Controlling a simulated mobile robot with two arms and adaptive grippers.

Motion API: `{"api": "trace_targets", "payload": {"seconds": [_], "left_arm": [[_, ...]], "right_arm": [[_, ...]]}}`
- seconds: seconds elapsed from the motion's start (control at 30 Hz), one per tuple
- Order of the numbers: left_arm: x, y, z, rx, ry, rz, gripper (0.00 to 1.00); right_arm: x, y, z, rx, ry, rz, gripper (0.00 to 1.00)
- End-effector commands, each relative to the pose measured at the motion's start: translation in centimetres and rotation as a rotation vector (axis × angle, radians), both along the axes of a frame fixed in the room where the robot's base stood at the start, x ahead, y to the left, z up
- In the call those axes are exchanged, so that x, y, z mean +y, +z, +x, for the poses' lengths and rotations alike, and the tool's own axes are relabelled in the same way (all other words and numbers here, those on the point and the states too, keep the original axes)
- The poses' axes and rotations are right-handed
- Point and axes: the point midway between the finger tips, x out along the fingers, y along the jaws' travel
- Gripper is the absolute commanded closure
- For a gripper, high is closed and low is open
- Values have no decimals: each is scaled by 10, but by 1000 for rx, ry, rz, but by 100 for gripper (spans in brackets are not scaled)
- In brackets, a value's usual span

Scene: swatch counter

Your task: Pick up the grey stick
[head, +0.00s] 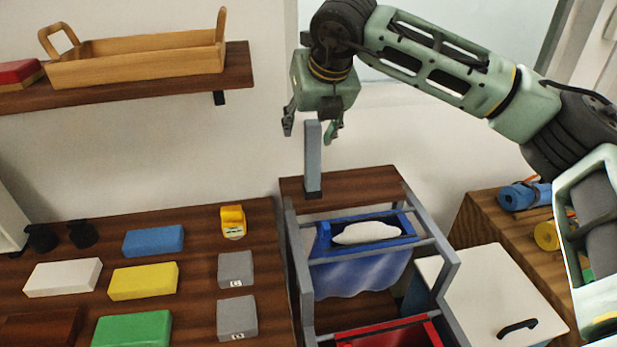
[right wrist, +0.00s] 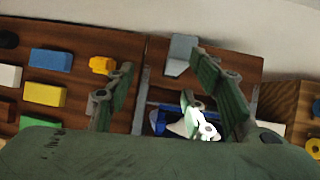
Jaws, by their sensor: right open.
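The grey stick (head: 312,158) stands upright on the dark wooden top (head: 360,180) of a grey-framed rack, with a darker band at its foot. In the right wrist view the grey stick (right wrist: 181,52) shows beyond my fingers. My right gripper (head: 309,133) is open and points down over the stick's upper end. In the head view one finger is on each side of the stick, with gaps visible. In the right wrist view the stick appears nearer the right finger of the open gripper (right wrist: 162,65). I cannot tell whether anything touches. My left gripper is not in view.
Below the top, the rack holds a blue tray (head: 322,240) with a white item and a red tray (head: 428,330). Coloured blocks (head: 143,281) lie on the counter at left. A wooden tray (head: 140,67) sits on a wall shelf. A white lidded box (head: 490,290) stands right.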

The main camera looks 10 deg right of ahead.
Motion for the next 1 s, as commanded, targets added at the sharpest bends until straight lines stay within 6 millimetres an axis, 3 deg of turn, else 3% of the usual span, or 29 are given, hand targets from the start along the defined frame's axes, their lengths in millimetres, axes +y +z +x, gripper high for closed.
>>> {"api": "trace_targets", "payload": {"seconds": [0.03, 0.13, 0.4, 0.7, 1.0], "left_arm": [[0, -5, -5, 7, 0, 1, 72], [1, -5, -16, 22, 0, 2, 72], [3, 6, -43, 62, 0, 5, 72], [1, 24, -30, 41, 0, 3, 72], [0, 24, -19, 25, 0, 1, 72]], "right_arm": [[-14, 5, 3, -13, -36, -30, 52], [-27, 7, 7, -19, -75, -60, 52], [-27, -14, 24, -18, -78, -65, 52], [-22, -48, 48, -18, -76, -64, 52], [-22, -53, 50, -20, -75, -62, 52]]}}
